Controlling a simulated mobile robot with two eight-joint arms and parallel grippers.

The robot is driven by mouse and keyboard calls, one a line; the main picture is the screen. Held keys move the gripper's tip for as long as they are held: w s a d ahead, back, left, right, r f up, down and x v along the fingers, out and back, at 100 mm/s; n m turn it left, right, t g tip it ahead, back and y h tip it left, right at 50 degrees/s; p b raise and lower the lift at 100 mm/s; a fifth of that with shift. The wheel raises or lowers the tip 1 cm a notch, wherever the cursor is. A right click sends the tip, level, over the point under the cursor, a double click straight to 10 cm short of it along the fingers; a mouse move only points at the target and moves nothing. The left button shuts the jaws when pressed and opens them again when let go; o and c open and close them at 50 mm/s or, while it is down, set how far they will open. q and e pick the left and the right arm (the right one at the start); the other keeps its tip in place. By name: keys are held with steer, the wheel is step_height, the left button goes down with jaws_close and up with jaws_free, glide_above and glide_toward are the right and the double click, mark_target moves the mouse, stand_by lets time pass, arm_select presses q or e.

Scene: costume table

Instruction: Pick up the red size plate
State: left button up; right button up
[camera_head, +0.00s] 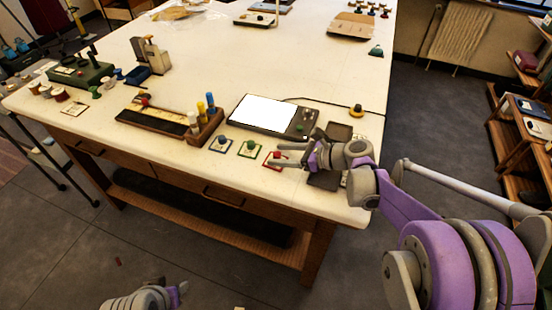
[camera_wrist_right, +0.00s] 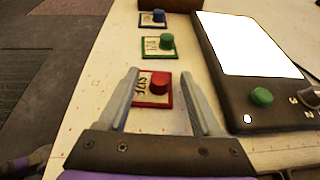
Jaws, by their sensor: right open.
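The red size plate (camera_head: 266,162) lies flat near the front edge of the table, with a red knob on it. In the right wrist view the plate (camera_wrist_right: 150,98) shows the word SIZE and lies between my finger tips. My right gripper (camera_head: 275,154) is open and reaches in from the right over the plate. In the wrist view its two fingers (camera_wrist_right: 160,74) stand on either side of the plate, and I see no clear contact. My left gripper (camera_head: 178,292) is low at the bottom edge, away from the table, and its jaws are not clear.
A green plate (camera_wrist_right: 168,52) and a blue plate (camera_wrist_right: 146,24) lie in a row beyond the red one. A dark device with a white screen (camera_head: 268,111) stands close to the right. The front table edge is near.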

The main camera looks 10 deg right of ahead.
jaws_close()
steer(key=shift+r, duration=0.15)
stand_by(0.4)
